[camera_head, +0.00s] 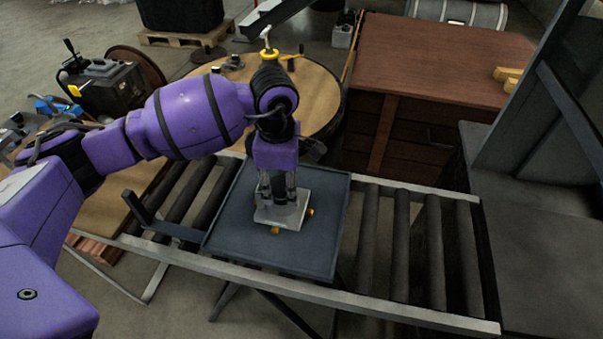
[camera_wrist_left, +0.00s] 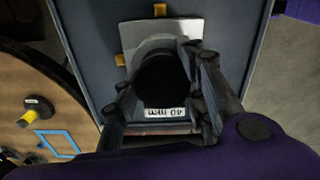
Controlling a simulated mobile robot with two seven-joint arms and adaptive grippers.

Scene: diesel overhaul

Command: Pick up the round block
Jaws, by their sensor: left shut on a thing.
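The round block (camera_wrist_left: 163,80) shows in the left wrist view as a dark round shape between the fingers of my left gripper (camera_head: 279,198). The gripper points down and is shut on it. The block is over a light square plate (camera_head: 268,216), which also shows in the left wrist view (camera_wrist_left: 132,37) with a grey round part around the block's far side. Whether the block touches the plate cannot be told. A white label reading "40 mm" (camera_wrist_left: 165,113) shows at the block's near side. In the head view the fingers mostly hide the block. My right gripper is not in view.
The plate is on a dark tray (camera_head: 330,215) across a roller conveyor (camera_head: 400,240). Small yellow pegs (camera_head: 275,231) show at the plate's edges. A round wooden table (camera_head: 318,95) stands behind, with a brown cabinet (camera_head: 440,50) at the back right. The rollers at right are clear.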

